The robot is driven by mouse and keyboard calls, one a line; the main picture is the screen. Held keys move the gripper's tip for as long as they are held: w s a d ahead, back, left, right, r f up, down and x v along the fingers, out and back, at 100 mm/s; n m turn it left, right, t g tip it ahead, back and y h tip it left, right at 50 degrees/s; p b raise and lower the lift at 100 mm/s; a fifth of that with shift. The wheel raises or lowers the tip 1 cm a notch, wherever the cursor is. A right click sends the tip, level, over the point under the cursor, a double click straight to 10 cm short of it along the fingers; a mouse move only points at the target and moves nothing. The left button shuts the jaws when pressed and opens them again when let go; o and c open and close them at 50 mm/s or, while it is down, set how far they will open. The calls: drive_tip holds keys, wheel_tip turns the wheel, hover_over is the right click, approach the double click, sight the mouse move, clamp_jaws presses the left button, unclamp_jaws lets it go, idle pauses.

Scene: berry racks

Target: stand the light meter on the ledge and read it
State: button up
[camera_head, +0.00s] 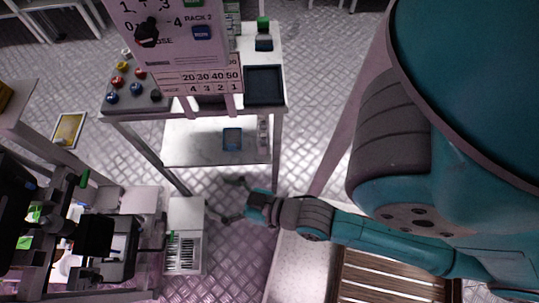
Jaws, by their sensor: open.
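My gripper (232,200) is in the middle of the view, its two dark fingers spread apart with nothing between them. It is in front of and below a white two-level bench. A small dark-blue box (232,139) lies on the bench's lower shelf (190,150); it may be the light meter, but it is too small to tell. It is beyond my fingers and apart from them. No reading can be made out on it. I cannot tell which surface is the ledge.
A rack 2 board (165,50) with numbers and a dark knob stands at the bench. The bench top holds coloured knobs (135,88), a dark tray (264,85) and a green-capped bottle (263,38). A white box (185,213) stands left of my gripper. A slatted crate (375,278) is lower right.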

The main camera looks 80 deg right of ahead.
drive_tip(key=s+r+n, duration=0.1)
drive_tip(key=s, duration=1.2)
drive_tip(key=shift+a+r+g+y, duration=0.3)
drive_tip(key=shift+a+r, duration=0.1)
drive_tip(key=shift+a, duration=0.05)
